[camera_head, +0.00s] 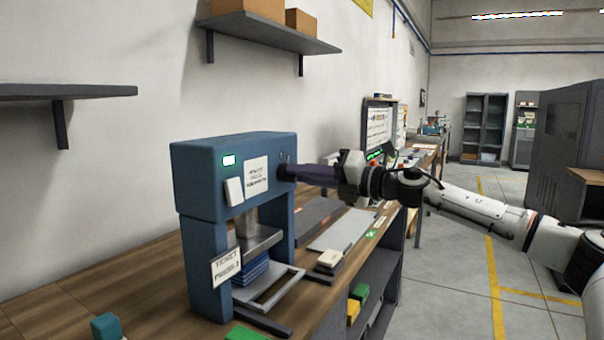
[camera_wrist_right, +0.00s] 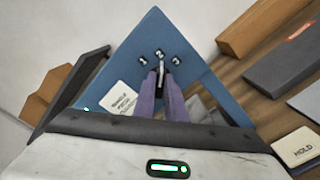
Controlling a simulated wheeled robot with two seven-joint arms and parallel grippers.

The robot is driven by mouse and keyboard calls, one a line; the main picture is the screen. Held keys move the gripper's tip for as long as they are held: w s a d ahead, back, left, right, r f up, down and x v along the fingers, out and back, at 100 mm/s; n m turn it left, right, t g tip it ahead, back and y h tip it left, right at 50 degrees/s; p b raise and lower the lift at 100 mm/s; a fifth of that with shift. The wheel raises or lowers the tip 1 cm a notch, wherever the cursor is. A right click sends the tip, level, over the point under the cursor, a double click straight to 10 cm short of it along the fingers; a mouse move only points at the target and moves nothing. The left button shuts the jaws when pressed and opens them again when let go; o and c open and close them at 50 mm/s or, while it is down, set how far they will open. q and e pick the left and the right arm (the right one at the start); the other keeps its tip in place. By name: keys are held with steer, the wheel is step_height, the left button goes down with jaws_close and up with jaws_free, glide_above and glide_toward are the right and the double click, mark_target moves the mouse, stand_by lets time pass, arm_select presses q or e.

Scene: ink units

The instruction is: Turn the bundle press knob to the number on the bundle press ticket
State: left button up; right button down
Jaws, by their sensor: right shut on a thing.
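The blue bundle press (camera_head: 190,180) stands on the wooden bench in the head view. Its ticket (camera_head: 226,267) hangs low on the front; it reads "TICKET PRESS" and a number too small to read surely. The wrist view shows the press front (camera_wrist_right: 205,85) with number marks 1, 2 and 3 in an arc. My right gripper (camera_head: 284,172), with purple fingers, reaches the upper right of the front. In the wrist view its fingers (camera_wrist_right: 162,85) are shut on the dark knob (camera_wrist_right: 161,68), just below the 2 mark. The fingers partly hide the knob. My left gripper is not in view.
A blue stack (camera_head: 250,268) lies under the press plate. A block marked HOLD (camera_wrist_right: 298,147) lies on the bench, and grey trays (camera_head: 343,230) lie right of the press. A wall shelf (camera_head: 265,32) with boxes is above. The aisle at right is clear floor.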

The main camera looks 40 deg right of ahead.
steer(key=shift+f+m+p, duration=0.15)
steer(key=shift+m+p, duration=0.55)
steer(key=shift+m, duration=2.9)
steer(key=c, duration=1.8)
jaws_free()
